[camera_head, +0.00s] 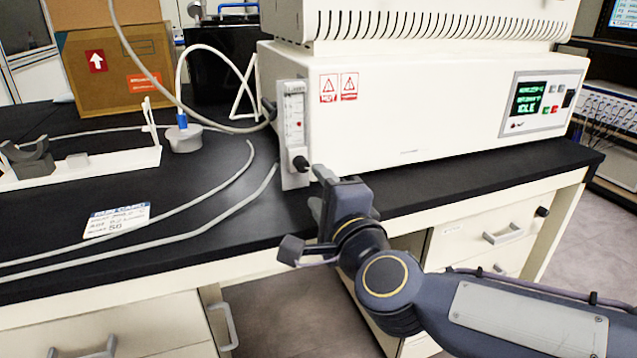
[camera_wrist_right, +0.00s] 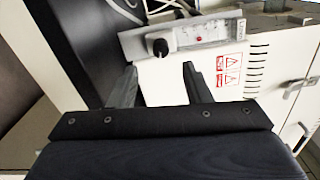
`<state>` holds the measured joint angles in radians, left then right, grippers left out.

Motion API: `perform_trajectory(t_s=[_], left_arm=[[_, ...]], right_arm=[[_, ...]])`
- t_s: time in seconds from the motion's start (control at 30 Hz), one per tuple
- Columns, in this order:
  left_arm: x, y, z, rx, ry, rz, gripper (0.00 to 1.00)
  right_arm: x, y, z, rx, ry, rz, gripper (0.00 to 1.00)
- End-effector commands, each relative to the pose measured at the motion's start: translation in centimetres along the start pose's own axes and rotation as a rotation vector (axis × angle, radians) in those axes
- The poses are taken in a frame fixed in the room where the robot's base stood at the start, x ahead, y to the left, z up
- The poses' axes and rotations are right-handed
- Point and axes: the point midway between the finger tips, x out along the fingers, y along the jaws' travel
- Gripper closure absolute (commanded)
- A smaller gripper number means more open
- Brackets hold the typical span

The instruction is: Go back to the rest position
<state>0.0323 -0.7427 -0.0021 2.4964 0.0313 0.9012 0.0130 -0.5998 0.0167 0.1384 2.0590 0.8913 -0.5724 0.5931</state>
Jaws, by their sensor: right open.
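A black knob (camera_head: 301,163) on the dryer's narrow side panel (camera_head: 294,115) is close to the fingertips. In the right wrist view the knob (camera_wrist_right: 157,47) lies beyond the fingers, and I cannot tell the exact gap. My left gripper is not in view.
The black bench top (camera_head: 215,180) carries pale hoses, a labelled card (camera_head: 117,219), a small grey flask-like piece (camera_head: 184,138) and a white holder (camera_head: 85,165). A cardboard box (camera_head: 120,70) stands behind. Drawers with handles (camera_head: 502,235) are below.

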Motion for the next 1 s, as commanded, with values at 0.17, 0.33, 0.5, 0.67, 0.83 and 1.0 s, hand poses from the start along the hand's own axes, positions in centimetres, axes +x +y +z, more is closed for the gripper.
perform_trajectory(t_s=[0.17,0.33,0.5,0.67,0.83,1.0], left_arm=[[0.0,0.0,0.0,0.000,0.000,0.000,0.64],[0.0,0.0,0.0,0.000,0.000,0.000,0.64],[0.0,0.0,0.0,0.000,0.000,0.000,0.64],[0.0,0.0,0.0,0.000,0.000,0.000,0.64],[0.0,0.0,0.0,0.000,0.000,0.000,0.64],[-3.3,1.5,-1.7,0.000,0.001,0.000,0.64]], right_arm=[[-1.9,0.8,-2.4,-0.154,-0.070,0.042,0.56],[-8.2,6.0,-6.6,-0.523,-0.229,0.223,0.56],[-15.6,12.9,-9.7,-0.795,-0.377,0.467,0.56],[-21.0,17.4,-11.3,-0.917,-0.478,0.648,0.56],[-26.2,21.1,-12.5,-0.985,-0.569,0.820,0.56],[-27.3,17.9,-12.2,-0.998,-0.599,0.858,0.56]])
